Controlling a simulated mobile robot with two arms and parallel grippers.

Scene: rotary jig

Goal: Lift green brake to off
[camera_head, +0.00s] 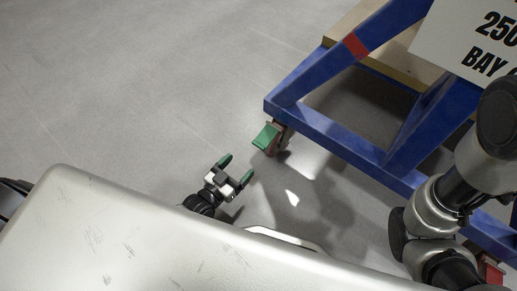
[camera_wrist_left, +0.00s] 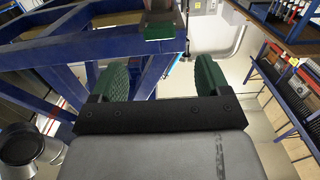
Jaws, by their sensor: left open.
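The green brake (camera_head: 265,138) is a small flat pedal on the caster at the near-left corner of the blue frame. It also shows in the left wrist view (camera_wrist_left: 160,32), at the top, between and beyond the fingers. My left gripper (camera_head: 237,170) has two green-tipped fingers, spread apart and empty. It is below and left of the brake in the head view, with a gap between them. The fingers also show in the left wrist view (camera_wrist_left: 161,74). My right gripper is out of view; only links of my right arm show at the right.
The blue frame (camera_head: 335,140) of the jig fills the upper right, with a white sign (camera_head: 470,40) on it. A red part (camera_head: 491,270) sits low at the right edge. Shelving (camera_wrist_left: 290,85) stands in the wrist view's background. Grey floor (camera_head: 130,90) is clear at left.

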